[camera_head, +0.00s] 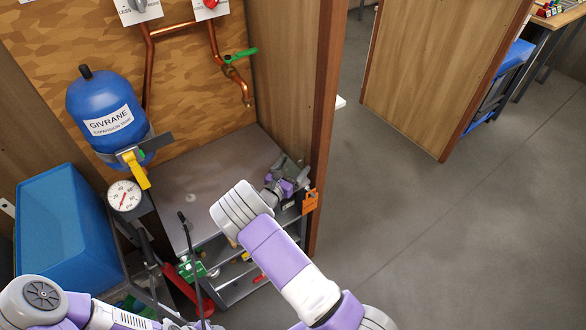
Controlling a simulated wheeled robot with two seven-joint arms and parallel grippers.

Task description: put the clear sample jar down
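I cannot make out the clear sample jar for certain in the head view. A small pale round spot (190,197) shows on the grey cabinet top (225,165), too small to identify. My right gripper (289,165) is at the right end of that cabinet top, beside the wooden wall edge. Its grey fingertips point away from me, and I cannot tell whether anything clear is between them. My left arm shows only at the bottom left; its gripper is out of view.
A blue expansion tank (100,110) with a yellow-handled valve hangs at the left, above a gauge (124,196). A blue bin (62,228) stands at far left. Copper pipes (215,50) run behind. An orange tag (310,201) hangs near my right gripper. The cabinet top's middle is mostly clear.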

